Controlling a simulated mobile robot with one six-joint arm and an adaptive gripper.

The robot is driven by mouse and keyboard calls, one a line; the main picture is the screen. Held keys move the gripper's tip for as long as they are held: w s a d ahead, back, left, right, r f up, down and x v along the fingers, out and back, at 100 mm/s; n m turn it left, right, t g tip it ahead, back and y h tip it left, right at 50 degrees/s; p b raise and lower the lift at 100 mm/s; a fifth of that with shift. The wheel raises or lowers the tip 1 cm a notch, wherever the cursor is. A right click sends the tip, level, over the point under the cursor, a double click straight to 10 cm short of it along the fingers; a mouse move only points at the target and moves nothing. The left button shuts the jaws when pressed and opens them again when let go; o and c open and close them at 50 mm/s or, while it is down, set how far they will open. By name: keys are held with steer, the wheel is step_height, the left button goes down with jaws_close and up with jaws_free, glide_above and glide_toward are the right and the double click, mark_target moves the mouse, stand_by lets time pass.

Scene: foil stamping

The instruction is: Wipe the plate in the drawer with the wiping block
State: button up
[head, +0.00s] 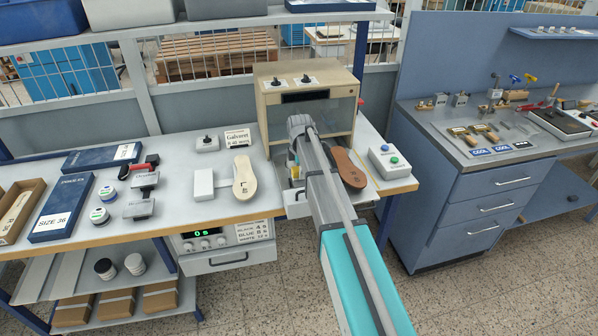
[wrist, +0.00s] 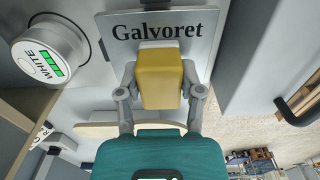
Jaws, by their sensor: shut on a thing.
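My gripper (wrist: 160,90) is shut on the wiping block (wrist: 160,85), which is yellow with a pale end. In the wrist view the block overlaps the lower part of a grey plate (wrist: 155,26) lettered "Galvoret". I cannot tell whether the block touches the plate. In the head view my arm reaches to the drawer (head: 298,209) under the beige press box and hides most of the drawer and the plate. A small yellow patch of the block (head: 293,159) shows left of my arm.
The beige press box (head: 275,112) stands close behind. A brown sole (head: 349,168) lies right of my arm and a pale sole (head: 245,178) left. A control box (head: 390,161) is at the right. A round "WHITE" tin (wrist: 48,50) is beside the plate in the wrist view.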

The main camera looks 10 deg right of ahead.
steer(key=shift+w+d, duration=0.15)
steer(key=shift+d, duration=1.65)
steer(key=shift+r, duration=0.15)
steer(key=shift+r+p, duration=2.95)
steer(key=shift+p, duration=0.2)
steer(key=shift+r, duration=0.1)
step_height(320, 180, up, 3)
steer(key=p, duration=0.3)
